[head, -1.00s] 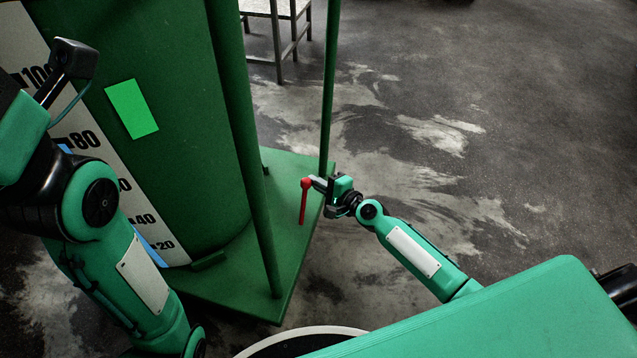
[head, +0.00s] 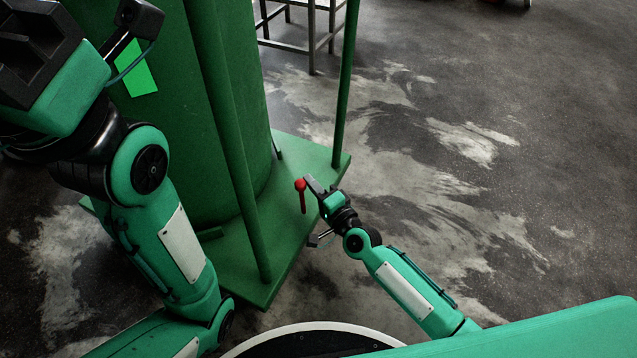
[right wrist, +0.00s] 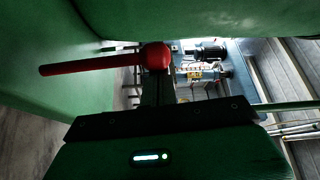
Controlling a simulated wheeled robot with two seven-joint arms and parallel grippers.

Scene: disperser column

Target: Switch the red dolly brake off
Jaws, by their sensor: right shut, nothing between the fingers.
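The red brake lever (head: 302,198) has a round knob-like end and a straight bar. It is beside the edge of the green dolly base (head: 240,262), its bar pointing toward the bottom of the head view. In the right wrist view the red lever (right wrist: 95,65) lies across, its round end just beyond my fingers. My right gripper (head: 312,185) is shut and empty, its tips close to the round end. I cannot tell whether they touch. My left gripper (head: 35,50) is at the upper left edge, cut off, and its fingers cannot be made out.
The green column (head: 205,130) stands on the dolly base, with green posts (head: 345,90) at its edge. A metal-framed stand (head: 310,40) is at the back. The concrete floor to the right is clear. Machinery (right wrist: 205,70) shows far off in the right wrist view.

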